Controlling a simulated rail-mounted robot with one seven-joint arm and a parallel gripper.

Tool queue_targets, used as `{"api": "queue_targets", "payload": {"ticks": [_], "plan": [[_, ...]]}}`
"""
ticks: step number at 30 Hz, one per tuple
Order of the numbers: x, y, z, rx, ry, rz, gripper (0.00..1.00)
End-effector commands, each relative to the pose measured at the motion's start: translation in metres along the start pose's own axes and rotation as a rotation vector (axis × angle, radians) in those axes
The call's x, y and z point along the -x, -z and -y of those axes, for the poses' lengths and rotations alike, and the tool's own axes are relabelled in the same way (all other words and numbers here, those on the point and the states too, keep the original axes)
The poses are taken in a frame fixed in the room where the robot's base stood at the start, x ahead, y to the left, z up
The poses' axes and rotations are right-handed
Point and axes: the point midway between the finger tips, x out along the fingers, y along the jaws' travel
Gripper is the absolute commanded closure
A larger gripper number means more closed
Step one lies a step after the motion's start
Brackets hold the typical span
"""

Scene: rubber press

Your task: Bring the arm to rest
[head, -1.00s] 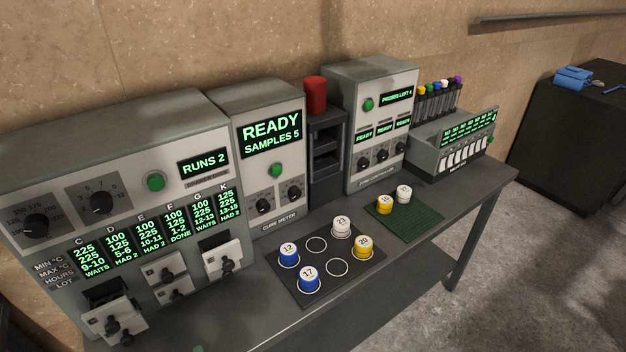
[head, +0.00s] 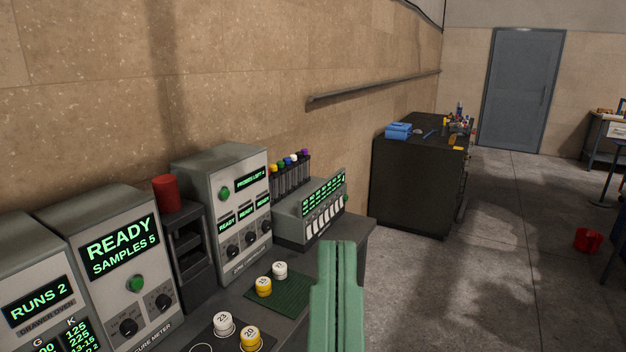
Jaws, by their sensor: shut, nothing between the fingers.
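My gripper (head: 338,262) shows at the lower middle of the head view as two green fingers pointing up, side by side with only a thin dark line between them. It is shut and empty. It is in front of the bench's right end and overlaps the edge of the green mat (head: 292,303) in the picture. It appears to touch nothing, though its height over the bench is hard to tell.
A white jar (head: 280,271) and a yellow jar (head: 264,287) stand on the green mat. Another white jar (head: 223,324) and yellow jar (head: 249,338) stand on the dark board. Open floor (head: 420,310) lies right.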

Motion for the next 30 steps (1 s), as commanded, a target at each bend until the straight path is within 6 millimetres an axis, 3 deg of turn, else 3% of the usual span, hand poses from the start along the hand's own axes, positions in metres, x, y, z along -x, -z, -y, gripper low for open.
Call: {"api": "queue_targets", "payload": {"ticks": [1,9,13,18,30], "plan": [[-0.040,0.044,0.006,-0.013,0.016,0.018,1.00],[-0.122,0.154,0.008,-0.027,0.023,0.024,1.00],[-0.150,0.193,0.009,-0.032,0.025,0.026,1.00],[-0.167,0.214,0.010,-0.035,0.026,0.027,1.00],[-0.165,0.212,0.010,-0.036,0.027,0.027,1.00]]}}
